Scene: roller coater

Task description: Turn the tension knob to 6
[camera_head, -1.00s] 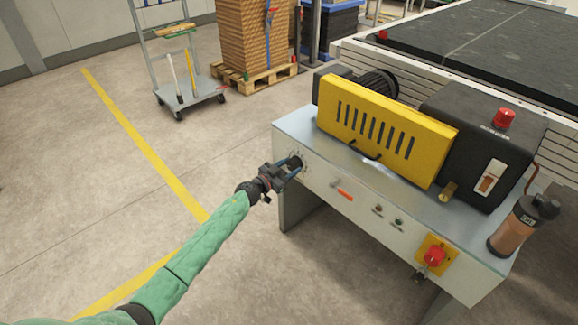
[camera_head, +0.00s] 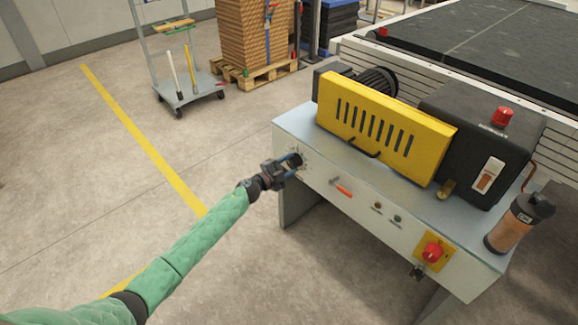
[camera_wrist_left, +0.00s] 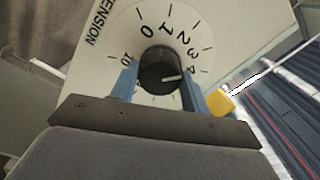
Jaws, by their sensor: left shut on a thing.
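The black tension knob (camera_wrist_left: 158,68) sits on a white dial (camera_wrist_left: 108,42) lettered "TENSION". Its white pointer line aims right in the left wrist view, close to the 4. My left gripper (camera_head: 292,161) is at the left end of the machine's front panel in the head view. Its two blue fingers stand on either side of the knob and are shut on it. My right gripper is not in view.
The machine's front panel (camera_head: 325,205) also carries an orange-red lever (camera_head: 342,189), small buttons (camera_head: 397,218) and a red switch on yellow (camera_head: 433,251). A yellow guard (camera_head: 385,125) and a bottle (camera_head: 515,225) stand on top.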

